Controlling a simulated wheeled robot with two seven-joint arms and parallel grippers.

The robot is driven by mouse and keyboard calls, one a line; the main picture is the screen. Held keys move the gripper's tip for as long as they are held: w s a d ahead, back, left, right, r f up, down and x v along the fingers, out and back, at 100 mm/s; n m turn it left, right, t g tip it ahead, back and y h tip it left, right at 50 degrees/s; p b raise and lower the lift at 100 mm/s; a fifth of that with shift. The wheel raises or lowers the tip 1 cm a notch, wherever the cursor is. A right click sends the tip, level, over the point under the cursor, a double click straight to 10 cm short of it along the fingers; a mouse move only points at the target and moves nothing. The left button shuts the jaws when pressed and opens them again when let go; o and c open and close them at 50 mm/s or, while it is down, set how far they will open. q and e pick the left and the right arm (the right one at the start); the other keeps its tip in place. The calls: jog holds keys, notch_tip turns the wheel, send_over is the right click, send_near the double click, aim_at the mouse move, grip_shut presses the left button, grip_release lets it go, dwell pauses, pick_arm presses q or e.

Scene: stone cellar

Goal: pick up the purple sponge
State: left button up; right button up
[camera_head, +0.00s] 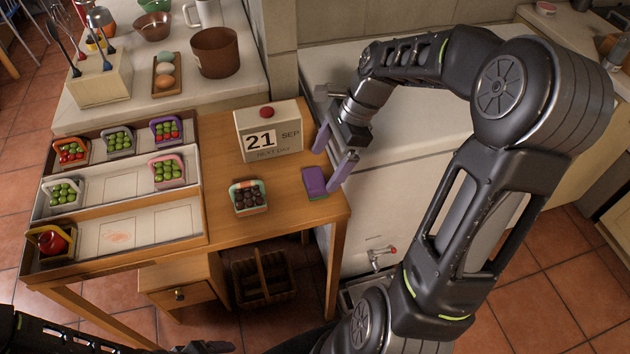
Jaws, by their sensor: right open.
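The purple sponge (314,182) lies flat near the right end of the wooden table, with a thin green layer showing along its lower edge. My right gripper (326,168) is open, with its two purple fingers pointing down at the sponge. One finger is behind the sponge and the other is at its right side, close to the table edge. Nothing is between the fingers above the sponge, and I cannot tell whether they touch it. My left arm (75,338) shows dark along the bottom left edge; its jaws cannot be made out.
A calendar block (268,133) with a red button stands just behind and left of the sponge. A basket of dark balls (248,197) stands to its left. A tiered rack (120,213) holds several fruit baskets farther left. A white cabinet (385,195) is right of the table.

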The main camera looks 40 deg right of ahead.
aim_at(318, 178)
jog(key=shift+p+x, duration=0.5)
jog(key=shift+x, duration=2.15)
jog(key=shift+r, duration=0.1)
jog(key=shift+c, duration=0.2)
jog(key=c, duration=1.5)
notch_tip(318, 178, up, 10)
jog(key=shift+r+b, duration=0.1)
jog(key=shift+b, duration=0.3)
